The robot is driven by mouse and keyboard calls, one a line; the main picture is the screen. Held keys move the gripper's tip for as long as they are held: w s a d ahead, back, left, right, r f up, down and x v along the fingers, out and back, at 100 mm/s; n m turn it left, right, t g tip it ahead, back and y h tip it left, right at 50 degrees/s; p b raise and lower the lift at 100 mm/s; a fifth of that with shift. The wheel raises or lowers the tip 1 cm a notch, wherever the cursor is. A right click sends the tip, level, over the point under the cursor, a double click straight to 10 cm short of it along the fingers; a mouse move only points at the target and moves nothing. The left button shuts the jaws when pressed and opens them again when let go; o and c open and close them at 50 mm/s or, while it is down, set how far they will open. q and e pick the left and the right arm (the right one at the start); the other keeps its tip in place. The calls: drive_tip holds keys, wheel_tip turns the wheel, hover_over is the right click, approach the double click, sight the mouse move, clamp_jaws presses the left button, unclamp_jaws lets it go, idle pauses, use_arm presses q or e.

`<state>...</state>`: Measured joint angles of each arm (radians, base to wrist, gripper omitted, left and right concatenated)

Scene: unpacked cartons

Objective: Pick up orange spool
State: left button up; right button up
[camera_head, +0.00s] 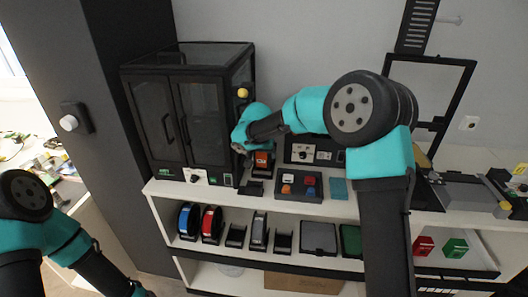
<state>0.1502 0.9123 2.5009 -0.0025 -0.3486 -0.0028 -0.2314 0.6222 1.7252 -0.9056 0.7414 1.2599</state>
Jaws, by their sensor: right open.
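No thing is clearly recognisable as an orange spool. On the middle shelf stand a red spool (211,223) and, left of it, a blue spool (188,221), both upright in dark holders. An orange-red block (262,161) with pale lettering stands on the top shelf; I cannot tell what it is. My right gripper (239,147) is open, at the end of the teal arm, in front of the black cabinet's right side and above the top shelf. It holds nothing that I can see, and its fingertips are hard to make out. My left arm enters at lower left; its gripper is out of frame.
A black two-door cabinet (190,110) stands at the left of the top shelf (240,202). A dark tray (299,194) with small coloured parts lies right of the orange-red block. Empty dark holders (236,236) stand right of the red spool. Red and green boxes (455,247) sit at right.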

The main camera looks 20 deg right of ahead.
drive_tip(key=shift+w+d+f, duration=0.15)
drive_tip(key=shift+w+d, duration=0.2)
drive_tip(key=shift+w, duration=0.35)
drive_tip(key=shift+w+d+f, duration=0.1)
drive_tip(key=shift+w+d, duration=0.2)
drive_tip(key=shift+w, duration=0.4)
drive_tip(key=shift+w+d+f, duration=0.15)
drive_tip(key=shift+w+d, duration=0.2)
drive_tip(key=shift+w, duration=0.35)
drive_tip(key=shift+w+f, duration=0.1)
drive_tip(key=shift+f, duration=0.05)
drive_tip(key=shift+c, duration=0.3)
drive_tip(key=c, duration=1.3)
drive_tip(key=shift+o, duration=0.2)
drive_tip(key=shift+r, duration=0.9)
drive_tip(key=shift+s+a+f+t+h, duration=0.15)
drive_tip(key=shift+s+a+t+h, duration=0.15)
drive_tip(key=shift+s+t, duration=0.4)
drive_tip(key=shift+s+a+f+t+h, duration=0.2)
drive_tip(key=shift+s+t+h, duration=0.2)
drive_tip(key=shift+s+t, duration=0.25)
drive_tip(key=shift+s+a+t, duration=0.2)
drive_tip(key=shift+s+t, duration=0.05)
